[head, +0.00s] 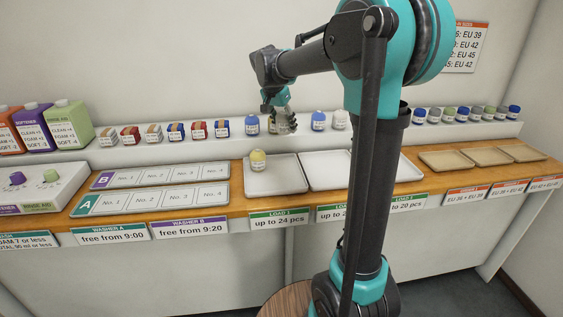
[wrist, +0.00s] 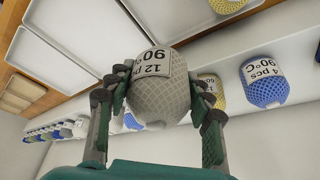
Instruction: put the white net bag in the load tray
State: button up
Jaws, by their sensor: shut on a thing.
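My gripper (head: 279,102) is shut on the white net bag (head: 287,122) above the back shelf, behind the trays. In the wrist view the net bag (wrist: 158,98) sits between both fingers of my gripper (wrist: 160,88), its label reading 12 pcs, 90°C. The left load tray (head: 290,183), marked up to 24 pcs, holds a yellow net bag (head: 258,161). The middle load tray (head: 328,172) looks empty where it shows. A third load tray (head: 408,170) is mostly hidden behind my arm.
The back shelf (head: 75,157) carries small boxes (head: 176,131), blue net bags (head: 319,121) and another white one (head: 340,120). More small bags (head: 463,114) stand at right. Beige trays (head: 446,161) lie at the right; numbered boards (head: 150,200) lie left.

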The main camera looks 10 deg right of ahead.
aim_at(287, 165)
notch_tip(287, 165, down, 14)
jog(key=shift+f, duration=0.15)
dwell(0.3)
jog(key=shift+f, duration=0.1)
jog(key=o, duration=1.2)
jog(key=shift+c, duration=0.2)
jog(key=v, duration=1.2)
jog(key=shift+d, duration=0.1)
